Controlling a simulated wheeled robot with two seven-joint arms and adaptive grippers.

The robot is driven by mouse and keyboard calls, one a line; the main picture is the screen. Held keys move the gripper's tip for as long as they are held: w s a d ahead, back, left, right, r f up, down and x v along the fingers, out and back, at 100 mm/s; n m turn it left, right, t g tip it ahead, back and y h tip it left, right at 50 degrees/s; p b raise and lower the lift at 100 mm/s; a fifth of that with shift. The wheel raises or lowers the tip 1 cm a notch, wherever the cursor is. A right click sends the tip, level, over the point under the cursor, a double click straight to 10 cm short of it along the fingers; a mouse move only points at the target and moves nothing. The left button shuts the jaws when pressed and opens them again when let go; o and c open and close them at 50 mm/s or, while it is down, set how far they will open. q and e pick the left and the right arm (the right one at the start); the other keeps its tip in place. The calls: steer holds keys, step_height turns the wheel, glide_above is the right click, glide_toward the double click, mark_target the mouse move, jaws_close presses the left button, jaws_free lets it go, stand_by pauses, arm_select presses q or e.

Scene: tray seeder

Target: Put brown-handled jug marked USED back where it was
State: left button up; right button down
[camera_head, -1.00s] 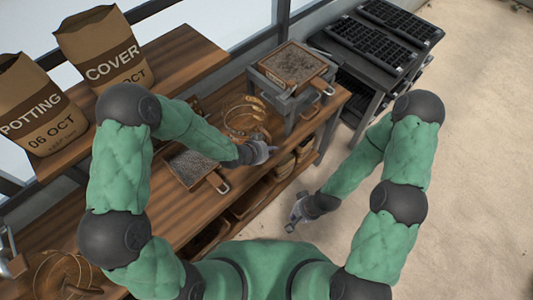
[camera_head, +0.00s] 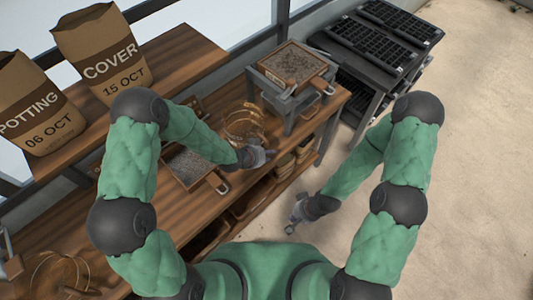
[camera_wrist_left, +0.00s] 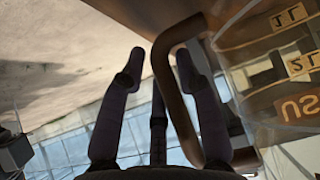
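The clear jug (camera_head: 243,122) with tan bands stands on the wooden bench in the head view, left of the grey stand. In the left wrist view its clear wall (camera_wrist_left: 262,70) shows upside-down labels, one starting "US", and its brown handle (camera_wrist_left: 160,95) runs between my fingers. My left gripper (camera_head: 268,152) is at the jug's near right side. In the wrist view its fingers (camera_wrist_left: 160,66) are apart, one on each side of the handle, with a small gap on the left side. My right gripper (camera_head: 296,218) hangs low over the floor, away from the bench; its fingers are too small to read.
A grey stand (camera_head: 287,100) holding a soil-filled sieve (camera_head: 292,62) is right of the jug. A dark, handled tray (camera_head: 188,165) lies left of it. Another clear jug (camera_head: 58,275) stands at the lower left. Two paper sacks (camera_head: 103,52) stand behind. Black seed trays (camera_head: 372,42) are at right.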

arm_select(q)
steer(key=shift+r, duration=0.2)
steer(key=shift+s+a+r, duration=0.1)
steer(key=shift+a+r, duration=0.05)
steer(key=shift+r, duration=0.1)
steer(key=p+v, duration=0.2)
steer(key=v, duration=0.8)
steer(key=s+a+f+n+g+y, duration=0.1)
steer(key=s+a+f+n+g, duration=0.1)
steer(key=s+f+n, duration=0.3)
steer(key=s+a+f+n+g+y, duration=0.1)
steer(key=s+f+n+g, duration=0.3)
steer(key=s+f, duration=0.5)
steer(key=s+a+n, duration=0.1)
steer(key=s+n, duration=0.1)
steer(key=shift+s+f+n, duration=0.3)
